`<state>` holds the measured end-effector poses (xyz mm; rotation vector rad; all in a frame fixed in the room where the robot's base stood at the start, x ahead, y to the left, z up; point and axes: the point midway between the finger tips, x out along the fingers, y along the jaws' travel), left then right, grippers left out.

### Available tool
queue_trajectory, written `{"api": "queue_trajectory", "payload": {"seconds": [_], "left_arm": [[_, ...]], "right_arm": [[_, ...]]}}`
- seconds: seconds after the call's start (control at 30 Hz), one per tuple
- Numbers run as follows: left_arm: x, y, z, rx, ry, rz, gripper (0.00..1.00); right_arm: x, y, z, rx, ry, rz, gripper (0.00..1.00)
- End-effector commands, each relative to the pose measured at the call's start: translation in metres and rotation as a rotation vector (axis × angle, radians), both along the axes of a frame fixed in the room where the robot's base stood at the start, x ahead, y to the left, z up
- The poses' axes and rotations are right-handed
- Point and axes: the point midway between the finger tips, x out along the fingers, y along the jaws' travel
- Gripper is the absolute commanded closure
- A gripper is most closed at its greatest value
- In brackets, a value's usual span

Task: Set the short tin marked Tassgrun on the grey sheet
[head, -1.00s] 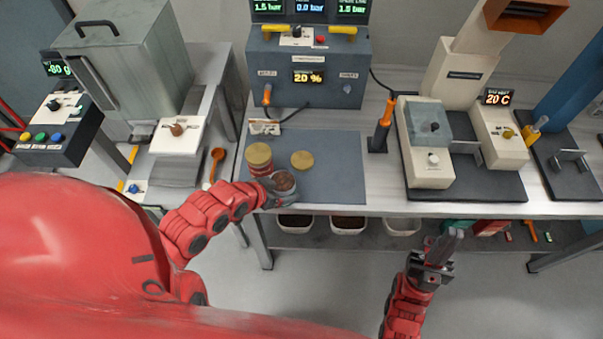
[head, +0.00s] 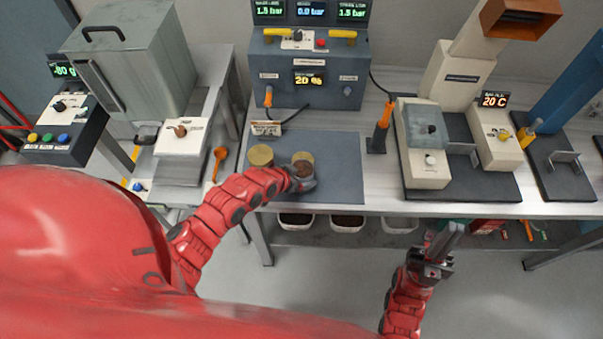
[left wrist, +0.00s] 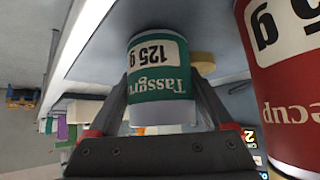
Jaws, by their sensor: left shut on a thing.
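The short tin marked Tassgrün (left wrist: 158,85) has a green and white label and shows upside down in the left wrist view. My left gripper (left wrist: 155,128) is shut on it, a finger on each side. In the head view the open tin (head: 305,171) has brown contents and stands over the grey sheet (head: 340,180), with my left gripper (head: 303,184) at its near side. I cannot tell whether its base touches the sheet. My right gripper (head: 442,245) is away from the table at lower right; its finger gap is unclear.
A red-labelled tin (left wrist: 285,80) stands close beside the held tin; its gold lid (head: 260,155) shows in the head view. A loose gold lid (head: 302,157) lies just behind the held tin. The sheet's right part is bare. An orange-handled tool (head: 382,128) stands beyond it.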

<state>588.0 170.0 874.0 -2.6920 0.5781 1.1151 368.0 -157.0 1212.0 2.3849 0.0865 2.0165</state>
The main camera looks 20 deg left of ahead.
Motion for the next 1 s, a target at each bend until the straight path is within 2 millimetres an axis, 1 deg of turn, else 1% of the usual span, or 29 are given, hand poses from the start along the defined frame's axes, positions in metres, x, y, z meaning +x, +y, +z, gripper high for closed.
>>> {"api": "queue_trajectory", "payload": {"seconds": [0.2, 0.3, 0.33, 0.4, 0.43, 0.6, 0.7, 0.77, 0.87, 1.0], "left_arm": [[0.0, 0.0, 0.0, 0.0, -0.002, -0.001, 0.6], [0.0, 0.0, -0.003, 0.0, -0.002, -0.001, 0.6], [0.0, 0.0, -0.003, 0.0, -0.002, -0.001, 0.14], [0.0, 0.0, -0.002, 0.0, -0.002, -0.001, 0.01], [0.0, 0.0, -0.002, 0.0, -0.002, -0.001, 0.0], [0.0, 0.0, -0.002, 0.0, -0.001, -0.001, 0.0], [0.0, 0.0, 0.002, 0.001, -0.001, -0.001, 0.0], [-0.002, 0.002, 0.002, 0.001, -0.004, 0.001, 0.0], [-0.007, 0.005, 0.01, 0.002, -0.008, -0.001, 0.0], [-0.023, 0.011, 0.022, 0.003, -0.003, -0.001, 0.0]], "right_arm": [[0.0, 0.0, 0.0, 0.0, 0.0, 0.0, 1.0], [0.0, 0.0, -0.003, 0.0, 0.0, 0.0, 1.0], [0.0, 0.0, -0.003, 0.0, 0.0, 0.0, 1.0], [0.0, 0.0, -0.002, 0.0, 0.0, 0.0, 1.0], [0.0, 0.0, -0.002, 0.0, 0.0, 0.0, 1.0], [0.0, 0.0, -0.002, 0.0, 0.0, 0.0, 1.0], [0.0, 0.0, 0.002, 0.0, 0.0, 0.0, 1.0], [0.0, 0.0, -0.001, 0.0, 0.0, 0.0, 1.0], [0.0, 0.0, -0.003, 0.0, 0.0, 0.0, 1.0], [0.0, 0.0, -0.007, 0.0, 0.0, 0.0, 1.0]]}}
